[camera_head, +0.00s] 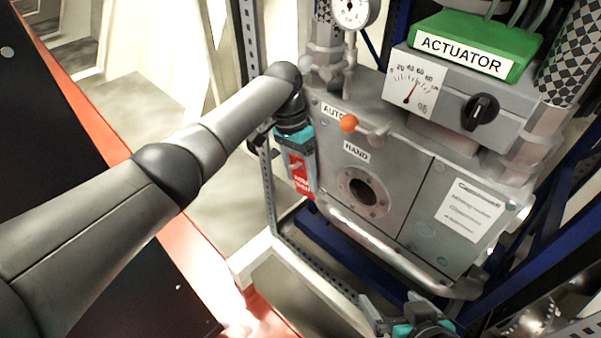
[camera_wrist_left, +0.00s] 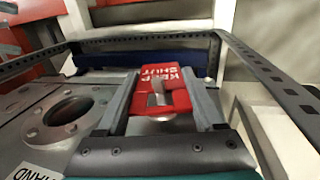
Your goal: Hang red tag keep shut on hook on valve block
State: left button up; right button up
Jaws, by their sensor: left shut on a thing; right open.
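The red tag (camera_head: 301,182), with white lettering, is at the left side of the grey valve block (camera_head: 411,187) in the head view. In the left wrist view the tag (camera_wrist_left: 160,92) reads KEEP SHUT and lies between my left fingers. My left gripper (camera_head: 300,178) is shut on it. A small pale metal piece (camera_wrist_left: 159,101) shows at the tag's middle; I cannot tell whether it is the hook or whether the tag hangs on it. My right gripper (camera_head: 408,318) is open at the bottom edge of the head view, below the valve block, apart from the tag.
An orange-knobbed lever (camera_head: 348,123) sits on the block between the AUTO and HAND labels. A round flange (camera_head: 363,192) is on its front. The green-topped actuator (camera_head: 470,50) and a pressure gauge (camera_head: 352,12) are above. A perforated metal upright (camera_head: 247,50) stands close to my left arm.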

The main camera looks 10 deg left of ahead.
aim_at(300, 157)
pick_arm(q)
jog(key=shift+d, duration=0.1)
jog(key=o, duration=1.3)
jog(key=shift+f, duration=0.1)
jog(key=shift+p+v, duration=0.4)
jog(key=shift+v, duration=0.35)
jog(key=v, duration=0.1)
jog(key=p+v, duration=0.1)
jog(key=shift+w+r, duration=0.15)
jog(key=shift+r, duration=0.15)
jog(key=shift+d+p+v, duration=0.2)
jog(key=shift+p+v, duration=0.65)
jog(key=shift+v, duration=0.35)
jog(key=shift+a+r+p, duration=0.3)
jog(key=shift+a+r, duration=0.1)
jog(key=shift+r, duration=0.3)
pick_arm(e)
jog(key=s+d+f+g+h, duration=0.2)
jog(key=s+d+f+g, duration=0.1)
jog(key=d+g, duration=0.1)
jog(key=shift+s+d+f+m, duration=0.2)
jog(key=shift+s+m, duration=0.1)
jog(key=shift+s, duration=0.05)
